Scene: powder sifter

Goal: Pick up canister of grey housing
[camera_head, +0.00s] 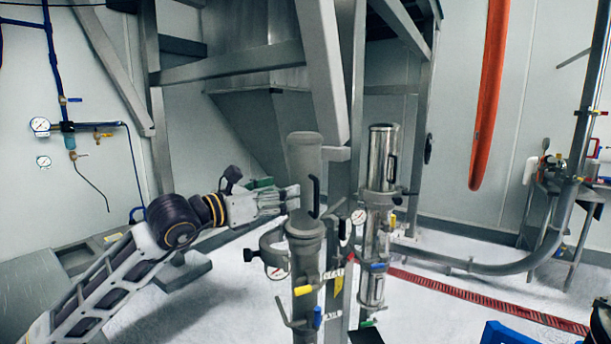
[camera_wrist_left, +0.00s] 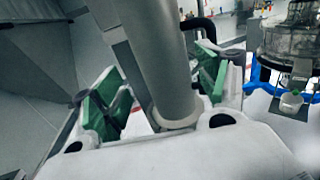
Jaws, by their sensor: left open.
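The grey housing (camera_head: 305,262) stands upright in the middle of the head view, with gauges and coloured valve handles on it. Its grey canister (camera_head: 304,158), a cylinder with a dark side handle, rises from its top. My left gripper (camera_head: 278,193) reaches in from the left at the lower part of the canister. In the left wrist view the canister (camera_wrist_left: 155,50) passes between the green-padded fingers of my left gripper (camera_wrist_left: 158,92). The fingers are spread, with gaps beside the canister. My right gripper is not in view.
A shiny metal housing (camera_head: 381,165) stands just right of the grey one. Steel frame beams (camera_head: 322,65) rise behind the canister. A red floor grate (camera_head: 480,297) crosses the open floor.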

